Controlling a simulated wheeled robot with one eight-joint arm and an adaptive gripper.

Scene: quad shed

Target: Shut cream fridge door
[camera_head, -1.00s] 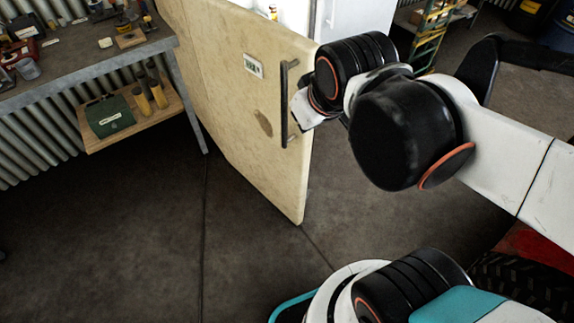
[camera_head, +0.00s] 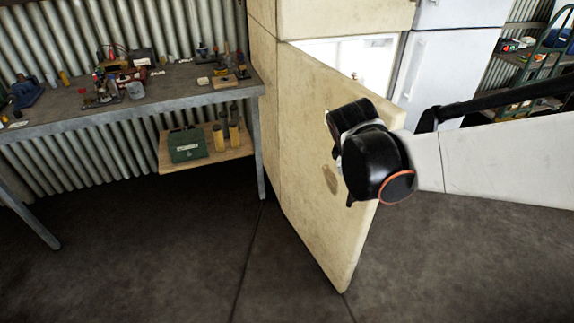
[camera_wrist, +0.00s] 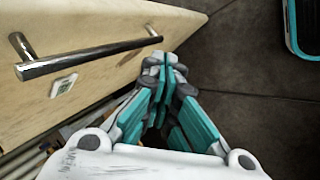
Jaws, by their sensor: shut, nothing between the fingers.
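The cream fridge door (camera_head: 305,140) stands wide open in the head view, swung out toward me. The pale fridge interior (camera_head: 372,58) shows past its top edge. In the wrist view the door (camera_wrist: 110,20) fills the upper left, with its metal bar handle (camera_wrist: 85,56). My gripper (camera_wrist: 165,65) is shut and empty, close to one end of the handle and the door's edge. I cannot tell whether it touches them. In the head view my arm's wrist covers the handle and hides the fingers.
A workbench (camera_head: 190,88) with tools stands left of the door. Its lower shelf (camera_head: 172,158) holds a green box (camera_head: 187,145) and yellow-brown cylinders. A white fridge (camera_head: 450,70) stands to the right. The dark floor (camera_head: 440,260) around the door is clear.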

